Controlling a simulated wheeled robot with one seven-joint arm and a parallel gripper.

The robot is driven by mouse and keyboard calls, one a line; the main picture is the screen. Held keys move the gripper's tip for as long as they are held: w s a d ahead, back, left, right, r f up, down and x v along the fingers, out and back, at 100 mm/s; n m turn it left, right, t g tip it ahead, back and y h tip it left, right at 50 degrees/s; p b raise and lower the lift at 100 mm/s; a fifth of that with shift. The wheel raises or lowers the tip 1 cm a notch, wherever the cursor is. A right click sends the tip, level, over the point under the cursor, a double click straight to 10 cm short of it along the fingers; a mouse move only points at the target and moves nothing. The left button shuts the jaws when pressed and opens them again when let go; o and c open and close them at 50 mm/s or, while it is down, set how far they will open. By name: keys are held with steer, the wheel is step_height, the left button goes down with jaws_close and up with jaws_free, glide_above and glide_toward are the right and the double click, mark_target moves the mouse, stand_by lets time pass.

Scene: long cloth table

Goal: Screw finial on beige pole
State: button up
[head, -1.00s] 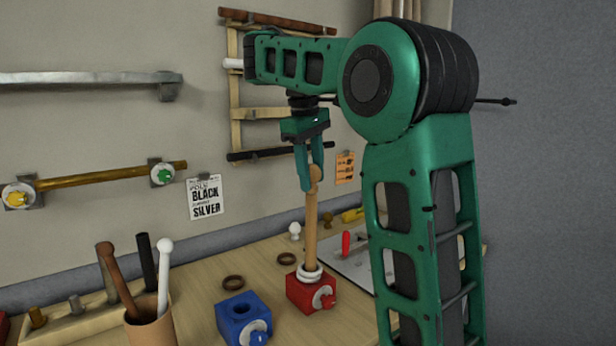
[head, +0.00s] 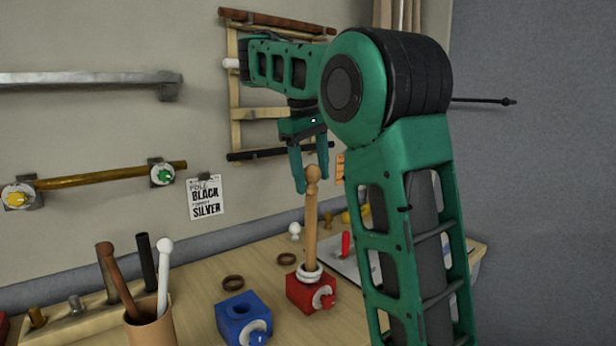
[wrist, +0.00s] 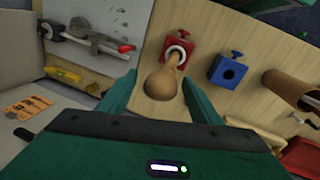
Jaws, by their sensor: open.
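The beige pole (head: 311,228) stands upright in the red clamp block (head: 311,292), with white rings (head: 310,273) around its foot. A beige ball-shaped finial (head: 313,173) sits on its top end; I cannot tell how tightly it is seated. My gripper (head: 311,188) is open, its fingers pointing down around the height of the finial. In the wrist view the finial (wrist: 161,84) shows between and just beyond the open fingers (wrist: 160,100), with the pole (wrist: 173,60) running down to the red block (wrist: 178,50). The fingers look apart from the finial.
A blue block (head: 243,318) with an empty hole stands left of the red one. A cup (head: 152,326) holds brown and white poles. Dark rings (head: 233,283) and a white finial (head: 295,231) lie on the table. A board with a red-handled tool (head: 346,244) is behind right.

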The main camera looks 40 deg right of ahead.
steer(key=shift+a, duration=0.15)
steer(key=shift+n, duration=0.5)
steer(key=n, duration=0.2)
steer(key=shift+n+t, duration=0.4)
steer(key=n, duration=0.3)
steer(key=shift+n+y, duration=0.3)
steer(key=shift+y, duration=0.1)
steer(key=n, duration=0.3)
steer(key=shift+n+t+y, duration=0.3)
steer(key=shift+t, duration=0.1)
steer(key=shift+n+y, duration=0.3)
steer(key=shift+n, duration=1.6)
